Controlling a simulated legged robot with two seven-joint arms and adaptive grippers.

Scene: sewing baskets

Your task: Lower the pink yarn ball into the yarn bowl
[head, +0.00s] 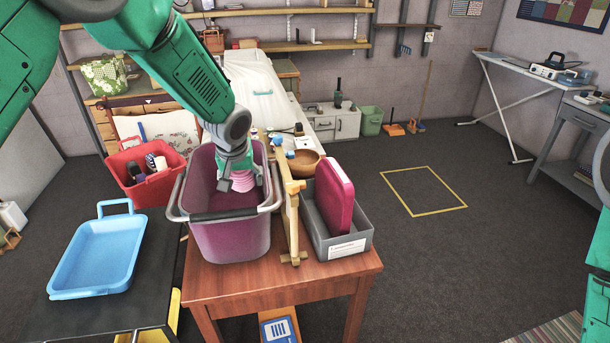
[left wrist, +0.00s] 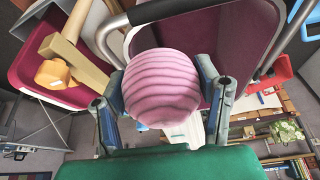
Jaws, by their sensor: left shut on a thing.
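The pink yarn ball (head: 243,184) is held in my left gripper (head: 238,171), over the opening of the purple basket (head: 229,238). In the left wrist view, the striped ball (left wrist: 162,90) sits between the two fingers of my left gripper (left wrist: 163,78). Whether the ball touches the basket's inside is not clear. A brown wooden bowl (head: 304,163) stands to the right of the basket, further back, partly hidden by a wooden stand. My right gripper is out of view; only part of my right arm shows at the right edge.
The wooden stand (head: 291,213) rises close beside the basket. A grey box (head: 337,241) with a magenta case (head: 333,204) is to its right. A blue tray (head: 97,257) and a red basket (head: 146,185) are at left.

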